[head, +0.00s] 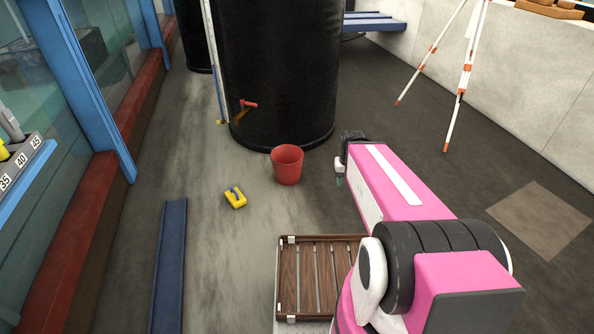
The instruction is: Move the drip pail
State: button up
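The drip pail, a red open-topped bucket (287,167), stands upright on the grey floor at the foot of a large black tank (280,70). My pink arm reaches forward on the right. My gripper (340,181) is at the far end of the arm, to the right of the pail and apart from it. Only a small part of the gripper shows behind the arm, and its fingers are too small to tell open from shut.
A yellow object (235,198) lies on the floor left of the pail. A slatted wooden tray (288,296) is in front of me. A blue channel (169,265) runs along the left floor. A red-and-white tripod (459,95) stands back right. Floor around the pail's front is clear.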

aim_at(287, 160)
jog(key=i+l+u, duration=0.1)
jog(key=u, duration=0.35)
jog(key=i+l+u, duration=0.3)
jog(key=l, duration=0.35)
jog(key=i+l+u, duration=0.35)
jog(key=l, duration=0.4)
jog(key=i+l, duration=0.15)
jog(key=l, duration=0.2)
jog(key=i+l, duration=0.15)
jog(key=l, duration=0.2)
jog(key=i+l, duration=0.15)
jog(key=l, duration=0.2)
jog(key=i+l, duration=0.1)
jog(key=l, duration=0.25)
jog(key=i+l, duration=0.15)
jog(key=l, duration=0.2)
jog(key=i+l+u, duration=0.1)
jog(key=l, duration=0.25)
jog(key=i+l, duration=0.2)
jog(key=l, duration=0.15)
